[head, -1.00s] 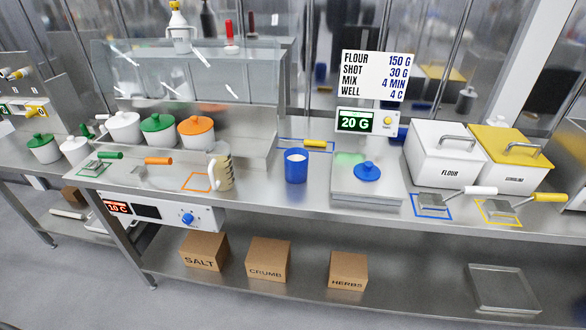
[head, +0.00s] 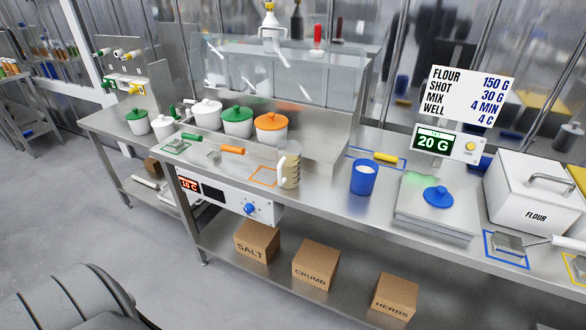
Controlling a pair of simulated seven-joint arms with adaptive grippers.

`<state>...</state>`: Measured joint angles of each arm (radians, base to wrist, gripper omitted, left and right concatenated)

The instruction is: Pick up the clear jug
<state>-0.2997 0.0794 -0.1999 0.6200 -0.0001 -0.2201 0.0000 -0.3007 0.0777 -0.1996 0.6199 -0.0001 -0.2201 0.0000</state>
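The clear jug (head: 290,166) stands upright on the steel counter, left of the blue cup (head: 364,178). It is see-through, with marks on its side and a pale handle on its left. It stands at the right edge of an orange outlined square (head: 262,177). Neither of my grippers shows in the head view. A dark grey rounded part of my own body is at the bottom left, well apart from the jug.
Orange-lidded (head: 272,127) and green-lidded (head: 238,121) pots stand behind and left of the jug. A glass-fronted shelf (head: 285,75) rises behind. A scale (head: 436,216) with a blue lid on it is at right. Boxes, including SALT (head: 257,241), sit on the lower shelf.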

